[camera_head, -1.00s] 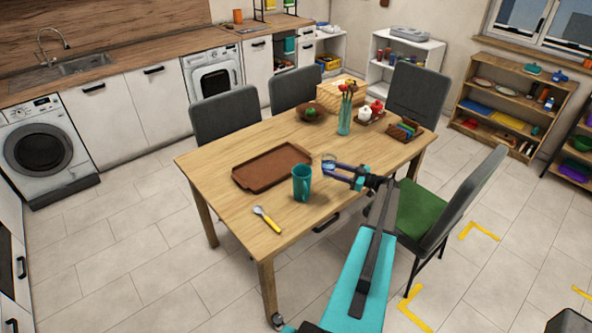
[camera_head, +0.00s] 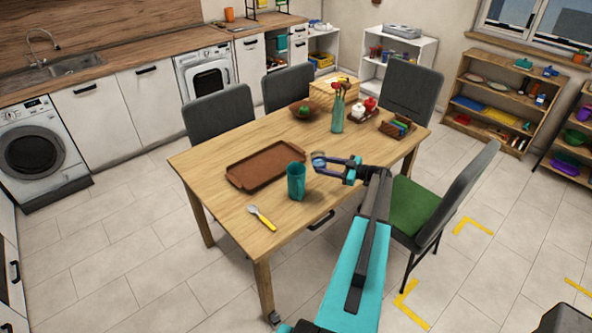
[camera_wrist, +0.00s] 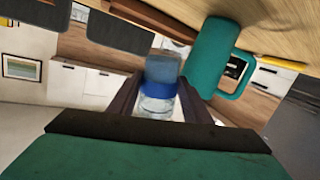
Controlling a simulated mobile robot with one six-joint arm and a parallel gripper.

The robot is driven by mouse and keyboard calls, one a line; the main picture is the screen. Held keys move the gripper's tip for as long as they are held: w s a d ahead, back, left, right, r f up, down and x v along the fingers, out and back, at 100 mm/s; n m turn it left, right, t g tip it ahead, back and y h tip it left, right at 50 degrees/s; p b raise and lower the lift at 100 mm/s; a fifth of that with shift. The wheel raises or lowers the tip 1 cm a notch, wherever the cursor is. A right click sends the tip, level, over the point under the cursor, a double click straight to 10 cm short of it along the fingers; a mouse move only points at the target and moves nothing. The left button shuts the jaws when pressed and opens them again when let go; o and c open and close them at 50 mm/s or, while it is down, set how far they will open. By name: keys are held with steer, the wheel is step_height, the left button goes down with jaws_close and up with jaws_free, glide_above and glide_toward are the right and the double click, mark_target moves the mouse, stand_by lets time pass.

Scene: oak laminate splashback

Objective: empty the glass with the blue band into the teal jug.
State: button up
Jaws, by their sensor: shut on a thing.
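The glass with the blue band (camera_wrist: 160,88) is between the two fingers of my gripper (camera_wrist: 158,98), which is shut on it. The wrist view is upside down, with the tabletop along its top. The part of the glass above the band in that view looks dull blue; the other part looks clear. In the head view the glass (camera_head: 319,160) is small, and its exact tilt is hard to tell. The teal jug (camera_head: 296,182) stands upright on the table, just left of and nearer than my gripper (camera_head: 321,164). The jug (camera_wrist: 213,55) shows its handle in the wrist view; its inside is hidden there.
On the wooden table (camera_head: 225,207) lie a brown tray (camera_head: 264,167) behind the jug and a yellow-handled spoon (camera_head: 262,218) in front. A vase (camera_head: 338,118), a bowl (camera_head: 305,110) and small trays stand at the far end.

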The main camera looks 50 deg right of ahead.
mark_target(323, 159)
steer(key=shift+w+a+r+n+g+h+b, duration=0.2)
steer(key=shift+a+r+n+g+h+b, duration=0.1)
steer(key=shift+a+r+n, duration=0.15)
steer(key=shift+w+a+r+n+g+h+b, duration=0.15)
steer(key=shift+a+r+n+g+h+b, duration=0.15)
steer(key=shift+a+r+n, duration=0.15)
steer(key=shift+w+a+r+n+g+h+b, duration=0.15)
steer(key=shift+a+r+n+g+h, duration=0.1)
steer(key=shift+r, duration=0.35)
steer(key=shift+s+a+r+n+g+h+b, duration=0.15)
steer(key=shift+a+r+n, duration=0.1)
steer(key=shift+r, duration=0.3)
steer(key=shift+w+r, duration=0.15)
steer(key=shift+r, duration=0.05)
steer(key=shift+a+r+n+g+h+b, duration=0.1)
steer(key=shift+r+n+g+h+b, duration=0.35)
steer(key=shift+b, duration=0.4)
steer(key=shift+f+n+g+h+b, duration=0.3)
steer(key=shift+n+h+b, duration=0.2)
steer(key=shift+b, duration=1.05)
steer(key=shift+w+a+r+n+g+h+b, duration=0.1)
steer(key=shift+r+n+g+h+b, duration=0.3)
steer(key=shift+b, duration=0.85)
steer(key=shift+r, duration=0.3)
steer(key=shift+a+r+n+h+p, duration=0.15)
steer(key=shift+r+n+h+p, duration=0.4)
steer(key=shift+p, duration=0.65)
